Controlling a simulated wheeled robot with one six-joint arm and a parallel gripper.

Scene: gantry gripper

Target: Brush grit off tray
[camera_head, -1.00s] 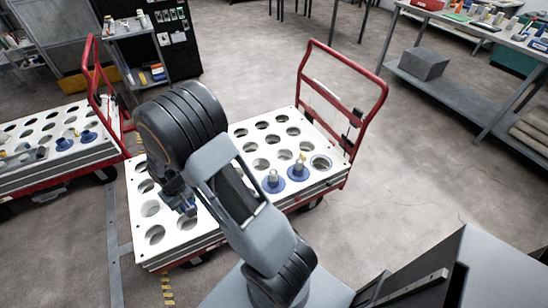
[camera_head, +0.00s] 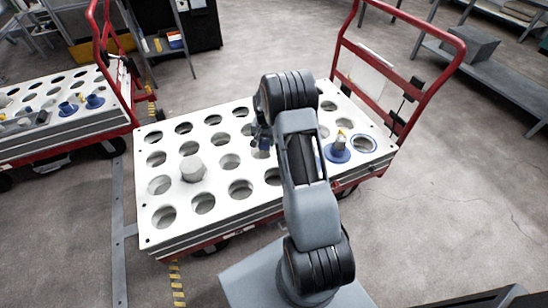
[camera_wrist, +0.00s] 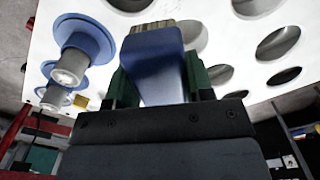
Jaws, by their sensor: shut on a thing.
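The white tray (camera_head: 184,212) is a thick plate with rows of round holes, lying on a red cart. My gripper (camera_wrist: 158,75) has green fingers shut on a blue brush (camera_wrist: 160,62). The brush's pale bristles (camera_wrist: 152,26) point away from the wrist, towards the tray, which fills the back of the wrist view. I cannot tell whether they touch it. In the head view my gripper (camera_head: 263,142) is over the middle of the tray, partly hidden by my arm. I cannot make out grit on the tray.
A pale cylinder (camera_head: 193,168) stands on the tray's left part. The red cart handle (camera_head: 440,30) rises at right. Another loaded cart stands left.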

